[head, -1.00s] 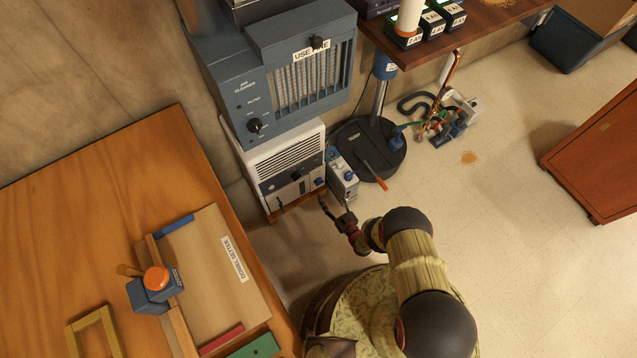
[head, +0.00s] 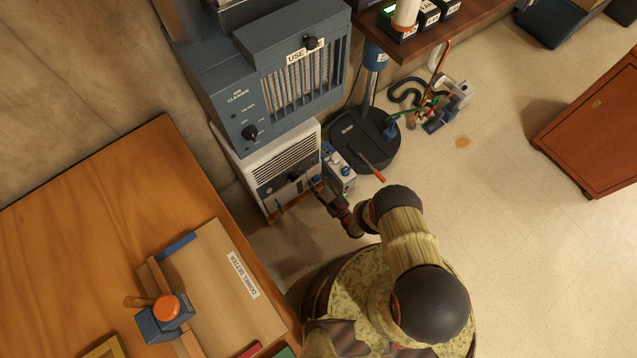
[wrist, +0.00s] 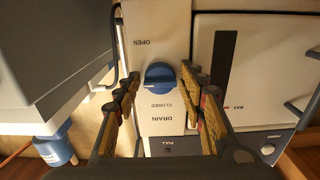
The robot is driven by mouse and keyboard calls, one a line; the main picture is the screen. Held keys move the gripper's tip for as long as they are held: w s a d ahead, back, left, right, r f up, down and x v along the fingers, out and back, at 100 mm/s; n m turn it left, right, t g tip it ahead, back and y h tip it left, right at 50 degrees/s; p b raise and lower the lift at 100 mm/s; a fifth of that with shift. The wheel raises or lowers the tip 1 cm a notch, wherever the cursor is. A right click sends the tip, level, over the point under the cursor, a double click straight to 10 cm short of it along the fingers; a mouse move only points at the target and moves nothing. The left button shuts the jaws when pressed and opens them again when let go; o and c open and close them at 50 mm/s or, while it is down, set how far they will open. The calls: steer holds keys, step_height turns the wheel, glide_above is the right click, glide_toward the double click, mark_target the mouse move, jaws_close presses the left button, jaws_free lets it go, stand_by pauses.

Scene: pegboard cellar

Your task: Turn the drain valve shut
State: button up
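The drain valve is a round blue knob (wrist: 160,77) on a white panel (wrist: 155,20) in the wrist view. "OPEN" is printed above it and "CLOSED" and "DRAIN" below, with the lettering upside down. A grip bar lies about level across the knob. My gripper (wrist: 161,82) is open, with one finger on each side of the knob and gaps still visible. In the head view my gripper (head: 318,186) is at the lower right front of the white louvred unit (head: 283,162). It hides the knob there.
A small grey box with a blue knob (head: 345,171) stands close right of my gripper. A dark round base (head: 360,137) with an orange-tipped lever is behind it. The wooden bench (head: 100,210) is at left. Pale floor (head: 520,270) is clear at right.

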steer(key=c, duration=0.8)
steer(key=shift+n, duration=0.4)
steer(key=n, duration=1.2)
steer(key=shift+d+n, duration=0.1)
steer(key=shift+n, duration=0.3)
steer(key=n, duration=0.4)
steer(key=shift+c, duration=0.2)
steer(key=shift+n, duration=0.3)
steer(key=o, duration=1.1)
